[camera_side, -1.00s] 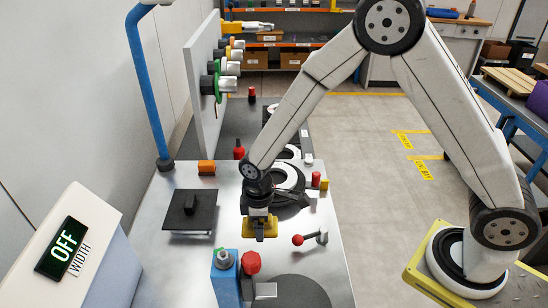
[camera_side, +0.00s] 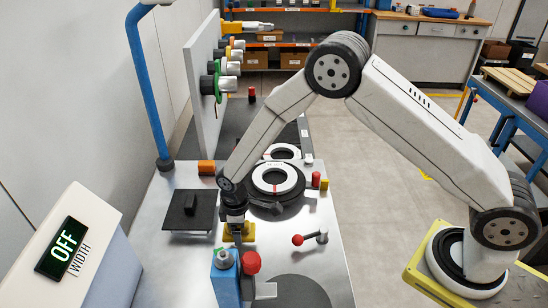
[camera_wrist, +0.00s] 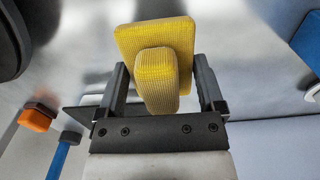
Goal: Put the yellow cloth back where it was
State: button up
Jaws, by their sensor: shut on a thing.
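The yellow cloth (camera_side: 247,236) is a folded pad with a raised knob. In the wrist view the cloth (camera_wrist: 157,70) has its knob between the two fingers of my gripper (camera_wrist: 163,90). My gripper (camera_side: 238,226) is shut on it in the side view, low over the bare metal table between the black square plate and the red-knobbed lever. I cannot tell whether the cloth touches the table.
A black square plate with a handle (camera_side: 188,211) lies to the left. A blue post (camera_side: 226,280) and a red knob (camera_side: 251,262) stand in front. Black-and-white coils (camera_side: 278,178) sit behind, and a red-knobbed lever (camera_side: 312,238) is to the right.

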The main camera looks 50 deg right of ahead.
jog(key=shift+w+f, duration=0.25)
jog(key=shift+f, duration=1.55)
jog(key=shift+f, duration=0.15)
jog(key=o, duration=0.9)
notch_tip(320, 180, up, 12)
jog(key=shift+a+f, duration=0.1)
jog(key=shift+r, duration=0.25)
